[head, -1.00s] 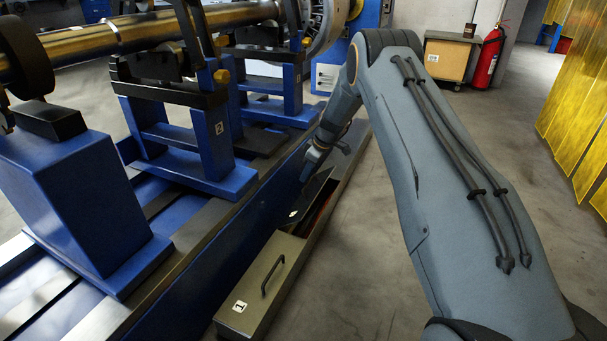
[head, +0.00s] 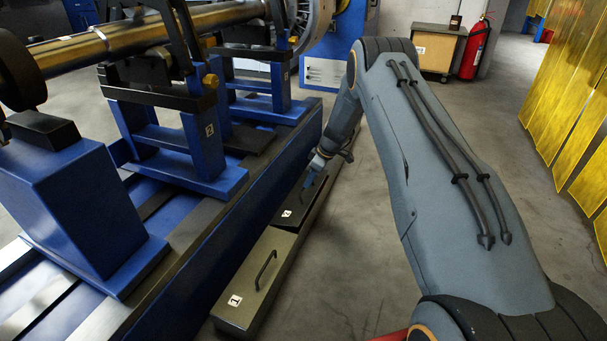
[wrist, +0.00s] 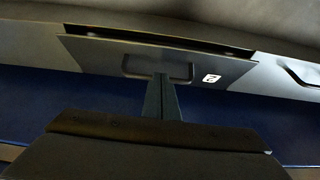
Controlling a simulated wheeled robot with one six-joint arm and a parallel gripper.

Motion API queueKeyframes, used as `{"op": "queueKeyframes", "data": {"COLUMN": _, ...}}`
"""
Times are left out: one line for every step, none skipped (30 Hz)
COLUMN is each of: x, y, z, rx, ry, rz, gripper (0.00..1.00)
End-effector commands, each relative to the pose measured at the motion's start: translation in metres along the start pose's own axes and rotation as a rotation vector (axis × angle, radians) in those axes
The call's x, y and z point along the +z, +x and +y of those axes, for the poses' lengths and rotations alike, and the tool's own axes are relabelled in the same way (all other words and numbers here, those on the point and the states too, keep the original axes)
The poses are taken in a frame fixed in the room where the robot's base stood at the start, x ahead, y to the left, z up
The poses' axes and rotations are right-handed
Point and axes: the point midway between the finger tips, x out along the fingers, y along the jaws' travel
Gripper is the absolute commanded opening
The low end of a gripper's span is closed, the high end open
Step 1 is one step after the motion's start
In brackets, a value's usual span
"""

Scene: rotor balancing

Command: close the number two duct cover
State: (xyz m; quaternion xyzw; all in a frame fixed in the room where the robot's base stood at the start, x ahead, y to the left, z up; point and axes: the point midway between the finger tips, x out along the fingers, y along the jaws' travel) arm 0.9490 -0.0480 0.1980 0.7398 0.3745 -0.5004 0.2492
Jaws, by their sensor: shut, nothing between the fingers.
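The number two duct cover (head: 291,209) is a dark plate with a "2" label, low over the duct beside the blue machine bed. In the wrist view the cover (wrist: 100,53) shows its bar handle and label. It lies almost flat but slightly tilted, with a dark gap along its far edge. My gripper (wrist: 161,78) is shut and empty, its fingertips at the cover's near side by the handle; I cannot tell whether they touch. In the head view my gripper (head: 308,184) is over the cover, and my arm hides part of the duct behind it.
The number one cover (head: 262,276), with a black handle, lies flat on the duct in front. The blue machine bed (head: 225,235) with its pedestals and rotor runs along the left. Grey floor to the right of the duct is clear. A red extinguisher (head: 475,50) stands far back.

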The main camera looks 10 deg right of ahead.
Motion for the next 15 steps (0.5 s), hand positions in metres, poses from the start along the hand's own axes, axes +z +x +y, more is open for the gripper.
{"op": "queueKeyframes", "data": {"x": 0.006, "y": 0.002, "z": -0.001, "rx": -0.002, "ry": 0.001, "rz": -0.001, "gripper": 0.0}}
{"op": "queueKeyframes", "data": {"x": 0.009, "y": 0.003, "z": -0.001, "rx": -0.002, "ry": 0.001, "rz": -0.001, "gripper": 0.0}}
{"op": "queueKeyframes", "data": {"x": 0.012, "y": 0.005, "z": -0.001, "rx": -0.002, "ry": 0.002, "rz": -0.001, "gripper": 0.0}}
{"op": "queueKeyframes", "data": {"x": 0.014, "y": 0.006, "z": -0.001, "rx": -0.002, "ry": 0.002, "rz": -0.001, "gripper": 0.0}}
{"op": "queueKeyframes", "data": {"x": 0.017, "y": 0.007, "z": 0.0, "rx": -0.002, "ry": 0.002, "rz": 0.0, "gripper": 0.0}}
{"op": "queueKeyframes", "data": {"x": 0.019, "y": 0.008, "z": 0.0, "rx": -0.002, "ry": 0.002, "rz": 0.0, "gripper": 0.0}}
{"op": "queueKeyframes", "data": {"x": 0.021, "y": 0.009, "z": 0.0, "rx": -0.002, "ry": 0.001, "rz": 0.0, "gripper": 0.0}}
{"op": "queueKeyframes", "data": {"x": 0.023, "y": 0.011, "z": 0.0, "rx": -0.002, "ry": 0.001, "rz": 0.0, "gripper": 0.0}}
{"op": "queueKeyframes", "data": {"x": 0.025, "y": 0.012, "z": 0.0, "rx": -0.002, "ry": 0.001, "rz": -0.001, "gripper": 0.0}}
{"op": "queueKeyframes", "data": {"x": 0.027, "y": 0.013, "z": 0.0, "rx": -0.001, "ry": 0.001, "rz": -0.001, "gripper": 0.0}}
{"op": "queueKeyframes", "data": {"x": 0.028, "y": 0.014, "z": 0.0, "rx": -0.001, "ry": 0.001, "rz": -0.001, "gripper": 0.0}}
{"op": "queueKeyframes", "data": {"x": 0.029, "y": 0.015, "z": 0.0, "rx": -0.001, "ry": 0.001, "rz": -0.001, "gripper": 0.0}}
{"op": "queueKeyframes", "data": {"x": 0.03, "y": 0.015, "z": 0.0, "rx": -0.001, "ry": 0.001, "rz": 0.0, "gripper": 0.0}}
{"op": "queueKeyframes", "data": {"x": 0.031, "y": 0.016, "z": 0.0, "rx": 0.0, "ry": 0.0, "rz": 0.0, "gripper": 0.0}}
{"op": "queueKeyframes", "data": {"x": 0.032, "y": 0.017, "z": 0.0, "rx": 0.0, "ry": 0.0, "rz": 0.0, "gripper": 0.0}}
